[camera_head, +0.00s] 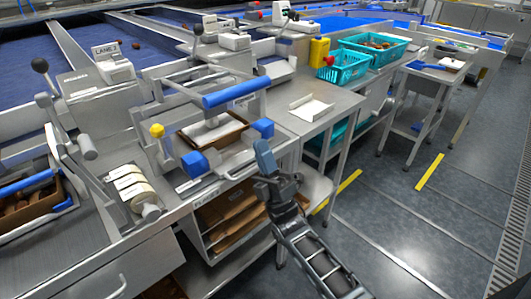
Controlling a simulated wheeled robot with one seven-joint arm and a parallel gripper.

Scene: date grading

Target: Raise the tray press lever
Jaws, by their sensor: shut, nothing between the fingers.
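The tray press (165,158) stands on the steel bench at the centre left. Its lever is most likely the metal frame with the thick blue grip bar (236,93), which lies above and in front of a brown tray (236,137). A pale plate sits over the tray, partly hiding its inside.
Teal baskets (347,68) stand farther back. Flattened cartons (228,208) fill the shelf below. The floor at right is clear.

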